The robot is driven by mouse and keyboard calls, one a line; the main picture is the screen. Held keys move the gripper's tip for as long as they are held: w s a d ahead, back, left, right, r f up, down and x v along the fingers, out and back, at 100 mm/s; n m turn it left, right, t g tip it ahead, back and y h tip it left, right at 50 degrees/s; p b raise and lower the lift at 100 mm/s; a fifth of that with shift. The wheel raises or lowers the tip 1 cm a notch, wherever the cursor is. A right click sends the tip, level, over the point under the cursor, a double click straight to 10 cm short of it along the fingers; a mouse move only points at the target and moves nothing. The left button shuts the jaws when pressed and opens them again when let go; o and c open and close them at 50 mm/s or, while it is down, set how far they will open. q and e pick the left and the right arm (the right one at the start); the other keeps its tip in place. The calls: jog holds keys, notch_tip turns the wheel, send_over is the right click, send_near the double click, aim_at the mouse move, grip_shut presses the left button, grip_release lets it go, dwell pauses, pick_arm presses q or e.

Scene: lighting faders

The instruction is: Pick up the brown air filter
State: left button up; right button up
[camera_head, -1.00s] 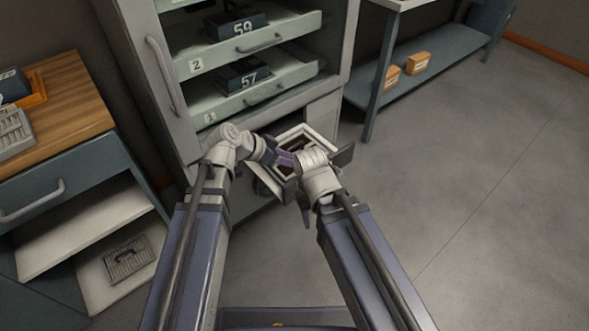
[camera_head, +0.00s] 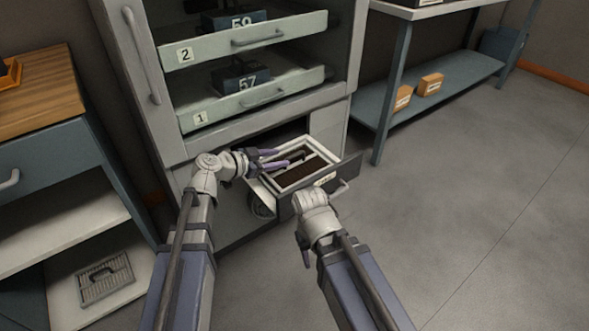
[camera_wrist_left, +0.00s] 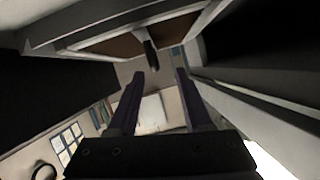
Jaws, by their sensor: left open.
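The brown air filter (camera_head: 303,173) lies in a white-framed open drawer (camera_head: 268,190) low in the cabinet. In the left wrist view its brown surface (camera_wrist_left: 108,46) shows at the top, with a dark handle-like piece on a pale bar in front of the fingers. My left gripper (camera_head: 281,158) is open and empty at the left side of the drawer, its fingers pointing right over it. The fingers also show in the left wrist view (camera_wrist_left: 160,74), apart from the brown surface. My right gripper (camera_head: 305,245) hangs in front of the drawer, its jaws mostly hidden by its wrist.
Above are trays marked 2 (camera_head: 230,42) and 1 (camera_head: 290,92) holding dark blocks. The drawer's dark front (camera_head: 346,173) has a handle. A shelf (camera_head: 460,70) with orange boxes stands right. A wood-topped bench (camera_head: 45,95) stands left. The right floor is clear.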

aim_at(293, 157)
pick_arm(q)
jog(key=shift+s+d+b+x, duration=0.15)
jog(key=shift+b+x, duration=0.35)
jog(key=shift+x, duration=1.1)
jog(key=shift+s+d+b+x, duration=0.15)
jog(key=shift+b+x, duration=0.3)
jog(key=shift+x, duration=1.15)
jog(key=shift+r, duration=0.1)
jog(key=shift+c, duration=0.2)
grip_shut()
